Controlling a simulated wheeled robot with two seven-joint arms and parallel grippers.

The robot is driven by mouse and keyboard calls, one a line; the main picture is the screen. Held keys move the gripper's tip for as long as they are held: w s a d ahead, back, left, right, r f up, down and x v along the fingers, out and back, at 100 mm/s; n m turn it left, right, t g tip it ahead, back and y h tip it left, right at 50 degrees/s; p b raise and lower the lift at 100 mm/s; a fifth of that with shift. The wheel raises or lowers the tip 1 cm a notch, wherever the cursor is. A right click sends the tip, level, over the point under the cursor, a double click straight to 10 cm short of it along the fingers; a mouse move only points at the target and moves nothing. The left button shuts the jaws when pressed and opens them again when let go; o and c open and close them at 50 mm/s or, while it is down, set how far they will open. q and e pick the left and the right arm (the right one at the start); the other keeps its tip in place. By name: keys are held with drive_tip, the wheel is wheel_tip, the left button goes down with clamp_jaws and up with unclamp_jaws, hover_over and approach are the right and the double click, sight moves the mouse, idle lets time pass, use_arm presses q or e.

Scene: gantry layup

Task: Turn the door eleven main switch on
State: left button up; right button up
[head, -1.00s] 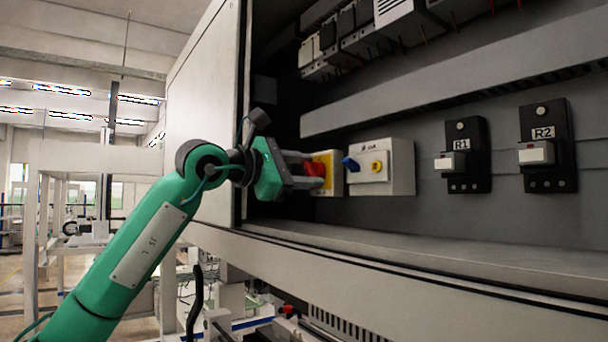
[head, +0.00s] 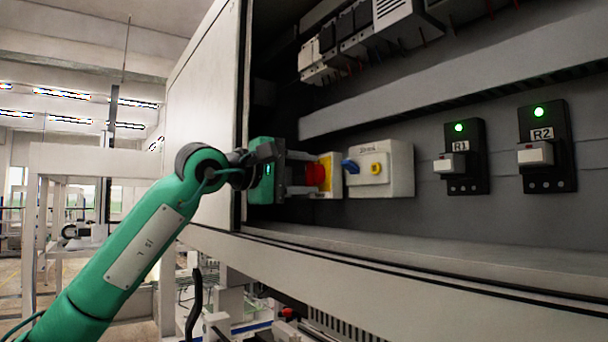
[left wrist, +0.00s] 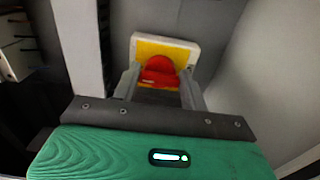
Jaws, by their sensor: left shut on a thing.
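The main switch is a red rotary handle (head: 315,175) on a yellow plate (head: 329,163), on the left part of the cabinet's back panel. My left gripper (head: 303,176) is shut on the red handle, its fingers to either side of it. The left wrist view shows the red handle (left wrist: 158,71) between the fingers, in front of the yellow plate (left wrist: 181,53) with its pale frame. The fingers partly hide the handle. My right gripper is in neither view.
Right of the switch is a pale box (head: 394,168) with a blue lever (head: 350,166) and a yellow knob. Black modules R1 (head: 465,175) and R2 (head: 556,165) show lit green lamps. The cabinet's left edge (head: 241,120) stands close by my left gripper.

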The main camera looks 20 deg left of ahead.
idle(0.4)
use_arm(q)
drive_tip(key=o, duration=1)
drive_tip(key=shift+s, duration=0.1)
drive_tip(key=shift+s+a+f+b, duration=0.15)
drive_tip(key=shift+s+a+b, duration=0.1)
drive_tip(key=shift+b, duration=0.1)
drive_tip(key=b+v, duration=0.5)
drive_tip(key=v, duration=0.8)
